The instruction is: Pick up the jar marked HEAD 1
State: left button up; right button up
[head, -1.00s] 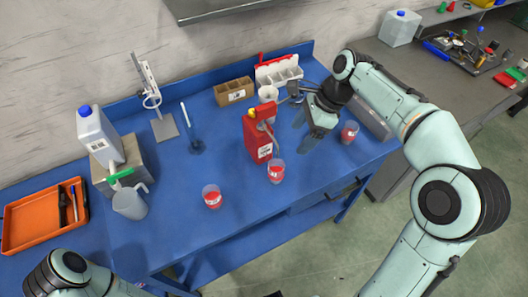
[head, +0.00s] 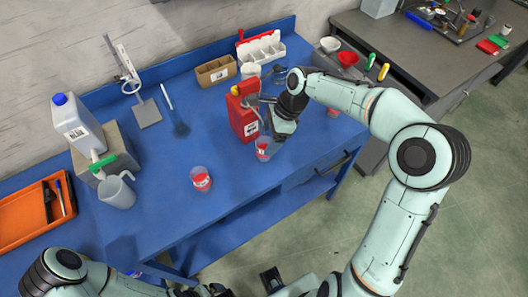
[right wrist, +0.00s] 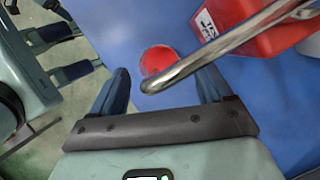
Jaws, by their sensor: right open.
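Three clear jars with red contents are on the blue table; their labels are too small to read, so I cannot tell which is HEAD 1. One jar (head: 201,179) stands near the front, apart from the others. Another jar (head: 262,149) stands beside the red can (head: 241,119). A third jar (head: 333,111) is mostly hidden behind my right arm. My right gripper (head: 277,138) is open and empty, close to the jar beside the can. In the right wrist view, a red-filled jar (right wrist: 158,59) shows ahead, between the open fingers (right wrist: 163,88). My left gripper is out of view.
The can's metal spout (right wrist: 215,48) crosses in front of the jar in the right wrist view. A jug (head: 117,191), an orange tray (head: 30,215) and a white bottle (head: 80,127) stand on the left. A brown box (head: 215,72) is at the back.

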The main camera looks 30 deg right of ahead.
jog(key=shift+w+a+f, duration=0.1)
jog(key=shift+a+f, duration=0.1)
jog(key=shift+f, duration=0.3)
grip_shut()
jog(key=shift+r, duration=0.1)
